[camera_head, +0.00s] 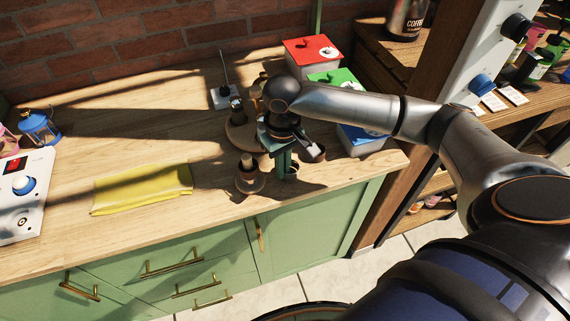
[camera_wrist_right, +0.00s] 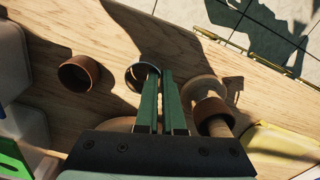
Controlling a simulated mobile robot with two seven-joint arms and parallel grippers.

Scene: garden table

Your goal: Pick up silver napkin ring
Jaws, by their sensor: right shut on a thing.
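The silver napkin ring (camera_wrist_right: 133,78) shows in the right wrist view as a round open band. My right gripper (camera_wrist_right: 160,74) has its two green fingers shut on the near right part of the ring's wall. In the head view the right gripper (camera_head: 285,168) points down over the worktop near its front edge. The ring is small there, at the fingertips (camera_head: 293,173), and partly hidden. I cannot tell whether the ring touches the worktop. My left gripper is not in view.
A brown ring (camera_wrist_right: 78,73) lies left of the silver one in the wrist view. Lidded boxes (camera_head: 313,53) stand behind. A yellow cloth (camera_head: 142,188) lies left, with bare worktop around it.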

